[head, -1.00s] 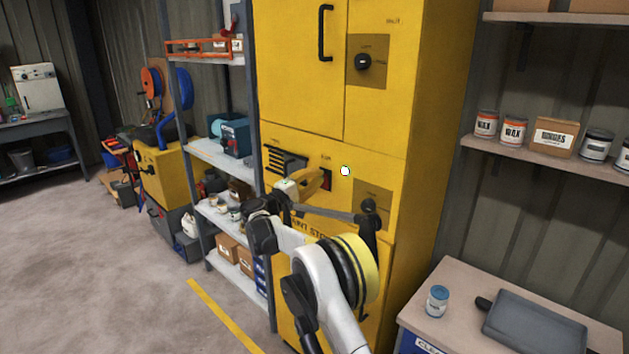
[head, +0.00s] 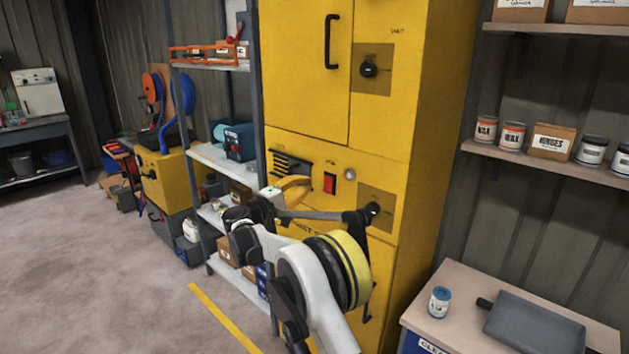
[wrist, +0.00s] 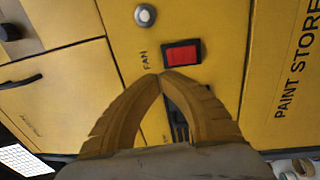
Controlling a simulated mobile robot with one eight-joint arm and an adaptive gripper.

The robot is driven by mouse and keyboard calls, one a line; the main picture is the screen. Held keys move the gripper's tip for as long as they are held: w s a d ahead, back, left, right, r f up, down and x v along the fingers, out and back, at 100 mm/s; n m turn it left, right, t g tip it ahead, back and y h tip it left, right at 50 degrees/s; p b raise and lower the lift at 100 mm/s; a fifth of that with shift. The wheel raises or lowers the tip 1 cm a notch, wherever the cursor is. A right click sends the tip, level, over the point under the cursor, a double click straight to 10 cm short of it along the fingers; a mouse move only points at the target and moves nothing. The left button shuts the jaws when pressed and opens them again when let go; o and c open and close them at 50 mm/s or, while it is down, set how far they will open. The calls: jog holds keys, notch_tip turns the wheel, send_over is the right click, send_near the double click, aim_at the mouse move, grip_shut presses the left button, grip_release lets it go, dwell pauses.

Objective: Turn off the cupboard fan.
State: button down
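The red fan switch (head: 330,183) is on the front of the yellow cupboard (head: 390,140). In the wrist view the switch (wrist: 182,53) sits beside the word FAN, just beyond my fingertips.
A black slotted vent (head: 290,163) is left of the switch, partly behind my fingers in the wrist view. A knob (head: 373,208) is lower right. A grey shelf rack (head: 215,160) stands left, a bench (head: 450,325) with a tin and tray right. Floor at left is clear.

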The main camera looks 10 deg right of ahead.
jog(key=v, duration=0.2)
jog(key=r+v, duration=0.1)
jog(key=v, duration=0.2)
jog(key=shift+s+p, duration=0.2)
jog(key=shift+p, duration=0.2)
jog(key=shift+a, duration=0.1)
jog(key=s+d+r+m+g+y+b, duration=0.1)
jog(key=s+d+r+g+y, duration=0.15)
jog(key=s+d, duration=0.45)
jog(key=s+d+m+g+y+b, duration=0.2)
jog(key=s+d+y, duration=0.35)
jog(key=s, duration=0.85)
jog(key=s+a+f+m+y, duration=0.1)
jog(key=s+f, duration=0.3)
jog(key=s, duration=0.5)
jog(key=s+a+f+m+y+b, duration=0.1)
jog(key=s+f+y, duration=0.3)
jog(key=s, duration=0.5)
jog(key=s+a+f+m+y, duration=0.2)
jog(key=s+f, duration=0.2)
jog(key=s, duration=0.5)
jog(key=shift+s+a+f+y+b, duration=0.2)
jog(key=shift+s+a+y+b, duration=0.1)
jog(key=shift+b, duration=0.05)
